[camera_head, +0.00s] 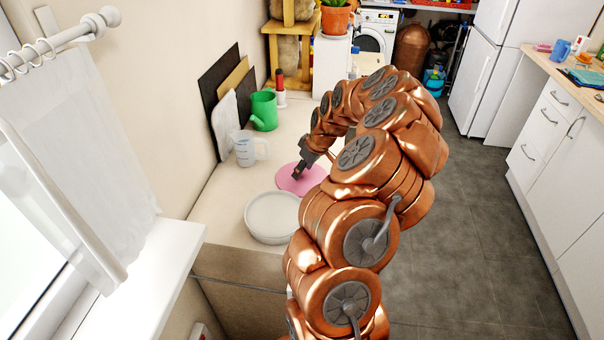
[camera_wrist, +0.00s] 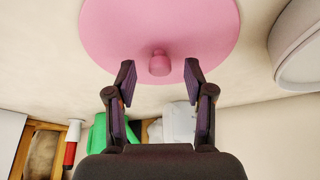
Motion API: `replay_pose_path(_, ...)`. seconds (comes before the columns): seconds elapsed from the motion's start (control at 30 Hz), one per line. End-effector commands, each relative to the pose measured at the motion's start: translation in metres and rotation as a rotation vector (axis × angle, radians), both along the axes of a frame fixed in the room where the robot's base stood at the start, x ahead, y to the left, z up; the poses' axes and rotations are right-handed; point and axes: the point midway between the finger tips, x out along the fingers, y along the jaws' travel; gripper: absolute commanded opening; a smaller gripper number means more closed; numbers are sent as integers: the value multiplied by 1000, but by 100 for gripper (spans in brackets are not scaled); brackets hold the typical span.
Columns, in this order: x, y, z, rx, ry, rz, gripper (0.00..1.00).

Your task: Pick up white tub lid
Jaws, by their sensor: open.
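A round white tub (camera_head: 272,217) stands at the near end of the counter, with a pale flat top; I cannot tell whether that top is a separate lid. Part of it shows at the right edge in the wrist view (camera_wrist: 300,50). A pink round lid (camera_head: 296,180) with a small knob lies on the counter just beyond the tub. My gripper (camera_head: 298,173) is over the pink lid. In the wrist view my gripper (camera_wrist: 160,72) is open and empty, with the pink lid's knob (camera_wrist: 160,63) appearing between the fingertips, apart from both.
A clear measuring jug (camera_head: 247,148), a green watering can (camera_head: 264,110) and a red-and-white bottle (camera_head: 280,88) stand farther back. Dark and tan boards (camera_head: 225,85) lean on the wall. Bare counter surrounds the lid on the left.

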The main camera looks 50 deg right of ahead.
Motion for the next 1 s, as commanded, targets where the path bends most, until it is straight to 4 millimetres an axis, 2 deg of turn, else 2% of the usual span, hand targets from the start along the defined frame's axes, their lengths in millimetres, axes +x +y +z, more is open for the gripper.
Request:
replay_pose_path(0.33, 3, 0, -7, -2, -1, 0, 53)
replay_pose_path(0.83, 3, 0, -7, -1, -1, 1, 1)
replay_pose_path(1.0, 3, 0, -7, -1, -1, 1, 0)
